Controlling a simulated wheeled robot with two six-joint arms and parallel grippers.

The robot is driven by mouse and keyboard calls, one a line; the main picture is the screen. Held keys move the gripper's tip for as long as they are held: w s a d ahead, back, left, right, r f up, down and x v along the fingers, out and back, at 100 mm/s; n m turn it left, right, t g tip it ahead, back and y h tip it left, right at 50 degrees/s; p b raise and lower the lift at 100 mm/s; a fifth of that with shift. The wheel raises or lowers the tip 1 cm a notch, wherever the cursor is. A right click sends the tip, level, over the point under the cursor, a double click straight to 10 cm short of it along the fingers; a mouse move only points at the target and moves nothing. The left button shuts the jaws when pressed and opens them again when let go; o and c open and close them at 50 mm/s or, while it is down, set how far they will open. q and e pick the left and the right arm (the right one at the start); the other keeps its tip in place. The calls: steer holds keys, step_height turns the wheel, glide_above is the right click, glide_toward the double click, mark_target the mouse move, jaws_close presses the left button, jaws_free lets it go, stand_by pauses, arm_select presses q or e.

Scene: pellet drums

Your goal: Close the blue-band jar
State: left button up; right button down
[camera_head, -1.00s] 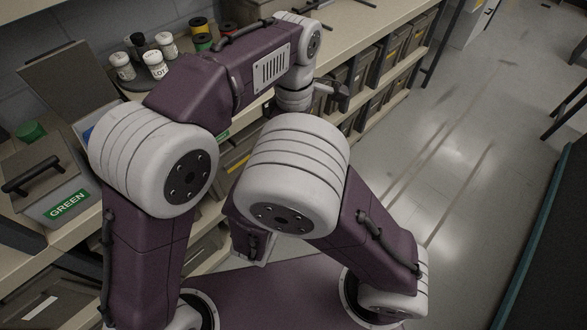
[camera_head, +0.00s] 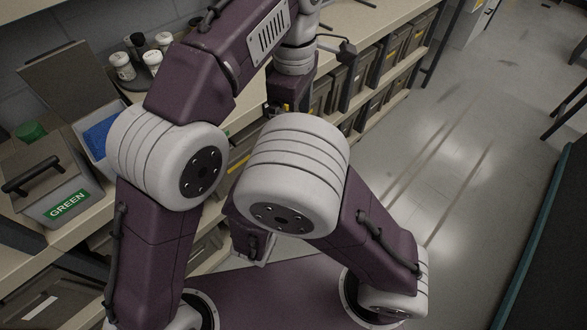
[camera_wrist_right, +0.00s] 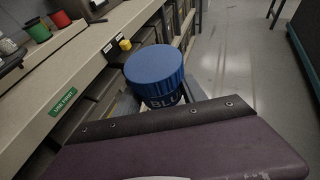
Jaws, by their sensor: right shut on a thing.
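A jar with a ribbed blue lid (camera_wrist_right: 155,72) is in the middle of the right wrist view. In the head view that gripper is hidden behind my right arm. My left gripper (camera_head: 287,98) hangs below its wrist near the counter's front edge; its fingers are too dark to read. A small yellow patch shows beside it.
On the counter (camera_wrist_right: 85,55) stand a GREEN-labelled bin (camera_head: 62,195), an open bin with blue contents (camera_head: 98,135) and white-topped jars (camera_head: 152,60). Red (camera_wrist_right: 60,18) and green (camera_wrist_right: 37,30) containers show in the wrist view. Open floor (camera_head: 440,170) lies to the right.

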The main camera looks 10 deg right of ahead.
steer(key=shift+d, duration=0.1)
arm_select(q)
steer(key=w+a+f+m, duration=0.3)
steer(key=a+f+m, duration=0.3)
steer(key=a+f, duration=0.7)
arm_select(e)
steer(key=shift+w, duration=0.1)
arm_select(q)
steer(key=s+a+f+m+t, duration=0.1)
steer(key=s+a+f+m, duration=0.4)
steer(key=s+a+f, duration=0.4)
steer(key=s+a, duration=0.1)
steer(key=a, duration=0.3)
steer(key=shift+s+a, duration=0.15)
steer(key=shift+s, duration=0.25)
steer(key=shift+f, duration=0.1)
arm_select(e)
steer(key=shift+f, duration=0.1)
